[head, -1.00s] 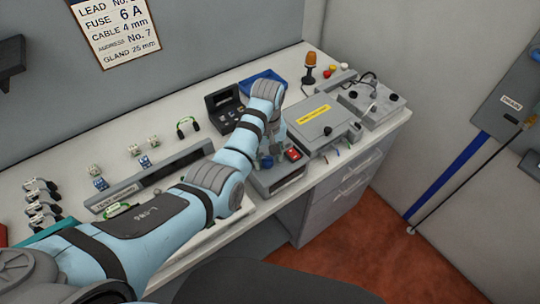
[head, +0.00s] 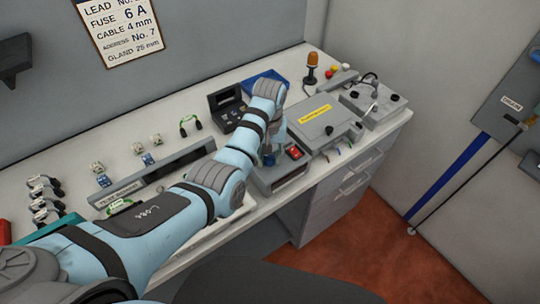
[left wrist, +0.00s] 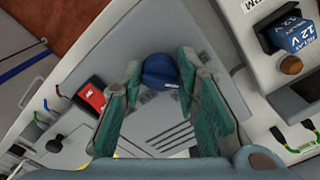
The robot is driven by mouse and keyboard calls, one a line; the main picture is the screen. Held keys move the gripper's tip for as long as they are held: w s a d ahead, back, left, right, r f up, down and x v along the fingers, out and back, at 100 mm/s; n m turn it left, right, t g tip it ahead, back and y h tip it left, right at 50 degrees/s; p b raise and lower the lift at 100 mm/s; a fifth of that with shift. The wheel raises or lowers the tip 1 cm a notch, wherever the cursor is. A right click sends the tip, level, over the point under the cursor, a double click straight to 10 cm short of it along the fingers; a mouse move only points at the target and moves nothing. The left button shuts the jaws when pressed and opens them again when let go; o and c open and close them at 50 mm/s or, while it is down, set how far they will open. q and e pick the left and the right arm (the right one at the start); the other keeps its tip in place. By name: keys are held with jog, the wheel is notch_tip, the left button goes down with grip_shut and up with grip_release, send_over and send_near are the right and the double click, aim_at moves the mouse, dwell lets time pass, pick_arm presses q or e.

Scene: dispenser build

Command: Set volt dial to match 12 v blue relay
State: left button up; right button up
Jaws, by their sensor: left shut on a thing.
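A blue dial (left wrist: 158,72) with a pale pointer mark sits on a grey sloped panel (left wrist: 195,32) in the left wrist view. My left gripper (left wrist: 160,78) is shut on the blue dial, with a green-padded finger on each side. In the head view my left gripper (head: 271,150) is over the grey bench unit (head: 285,180), and the dial is mostly hidden by it. A blue relay (left wrist: 301,37) marked 12 V sits in a black holder at the upper right of the left wrist view. The dial's scale is too small or hidden to read.
A red rocker switch (left wrist: 90,97) is beside the dial; it also shows in the head view (head: 295,152). A brown knob (left wrist: 291,65) sits below the relay. A grey box (head: 322,122) with a yellow label stands to the right. Several small relays stand along the bench.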

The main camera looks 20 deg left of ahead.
pick_arm(q)
jog(key=m, duration=0.4)
jog(key=shift+m, duration=2.2)
jog(key=o, duration=1.2)
jog(key=shift+w+f, duration=0.1)
jog(key=shift+c, duration=0.2)
jog(key=shift+w, duration=0.15)
notch_tip(320, 180, up, 7)
jog(key=shift+d+r, duration=0.1)
jog(key=shift+r, duration=0.1)
